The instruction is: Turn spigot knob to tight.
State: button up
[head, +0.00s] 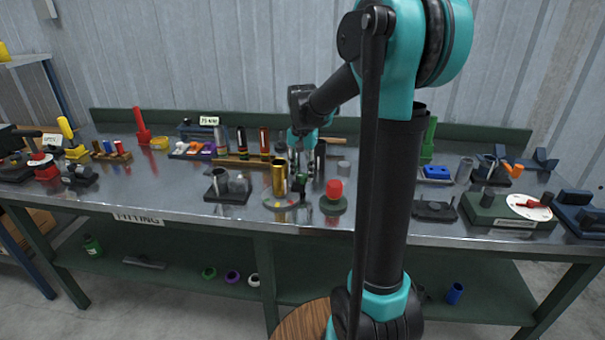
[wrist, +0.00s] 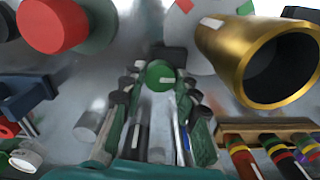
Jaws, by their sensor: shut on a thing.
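A small green knob (wrist: 160,75) with a pale mark on its face sits between my fingertips in the wrist view; I take it as the spigot knob. My gripper (wrist: 158,92) is shut on it, a finger on each side. In the head view my gripper (head: 301,170) reaches down to the bench between a gold tube and a red knob, and its fingers mostly hide the green knob. The gold tube (head: 279,178) stands on a pale round plate (wrist: 212,12) with red and white marks. No mark reading "tight" is legible.
The red knob (head: 334,189) on a green base stands close on the right. A rack of banded tubes (head: 240,161) stands behind. A dark block with a grey cylinder (head: 221,182) is left of the gold tube. Bare metal bench (head: 150,188) lies farther left.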

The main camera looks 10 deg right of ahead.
aim_at(302, 176)
jog(key=o, duration=1.1)
jog(key=shift+o, duration=0.2)
notch_tip(302, 176, up, 12)
